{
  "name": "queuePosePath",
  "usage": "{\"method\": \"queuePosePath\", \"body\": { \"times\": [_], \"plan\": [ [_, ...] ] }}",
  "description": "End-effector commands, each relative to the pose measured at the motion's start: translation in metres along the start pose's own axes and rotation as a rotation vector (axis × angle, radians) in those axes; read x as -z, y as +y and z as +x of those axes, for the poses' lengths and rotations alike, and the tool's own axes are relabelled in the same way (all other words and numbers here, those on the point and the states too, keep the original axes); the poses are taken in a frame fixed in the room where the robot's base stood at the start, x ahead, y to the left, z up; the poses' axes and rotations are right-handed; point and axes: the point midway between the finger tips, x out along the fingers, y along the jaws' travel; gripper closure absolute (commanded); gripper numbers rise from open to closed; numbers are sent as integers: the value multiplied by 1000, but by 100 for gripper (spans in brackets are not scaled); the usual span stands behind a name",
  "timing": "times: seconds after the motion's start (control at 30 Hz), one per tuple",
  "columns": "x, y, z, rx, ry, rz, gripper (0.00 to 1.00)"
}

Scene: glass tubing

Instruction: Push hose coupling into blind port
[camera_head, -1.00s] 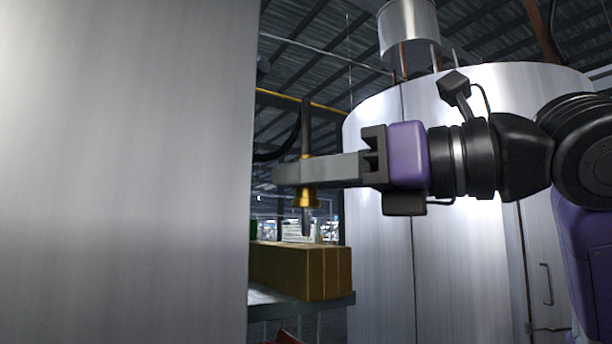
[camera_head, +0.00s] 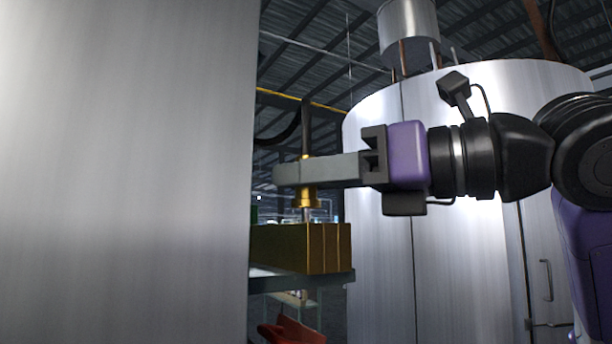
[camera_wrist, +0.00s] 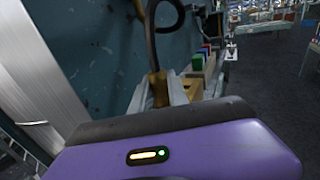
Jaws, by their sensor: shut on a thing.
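My gripper (camera_head: 300,172) is shut on a brass hose coupling (camera_head: 306,198) with a dark hose (camera_head: 306,125) rising upright from it. A thin metallic tip points straight down below the coupling. A brass-coloured block (camera_head: 300,248) stands directly underneath, and the tip meets its top edge in the picture. I cannot tell whether the tip is inside a port, as the block's top face is seen nearly edge-on. In the wrist view the coupling (camera_wrist: 158,88) sits between the fingers, the hose curving above, with part of the yellowish block (camera_wrist: 190,86) behind.
The block rests on a grey shelf (camera_head: 310,283). A large metal panel (camera_head: 120,170) fills the left and covers the block's left end. A steel tank (camera_head: 460,260) stands behind my arm. A red object (camera_head: 290,330) lies below the shelf.

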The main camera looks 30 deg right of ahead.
Motion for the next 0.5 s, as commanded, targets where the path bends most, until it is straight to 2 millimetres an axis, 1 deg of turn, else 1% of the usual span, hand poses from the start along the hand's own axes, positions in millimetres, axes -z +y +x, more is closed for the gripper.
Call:
{"method": "queuePosePath", "body": {
  "times": [0.5],
  "plan": [
    [13,0,0,0,0,0,100]
  ]
}}
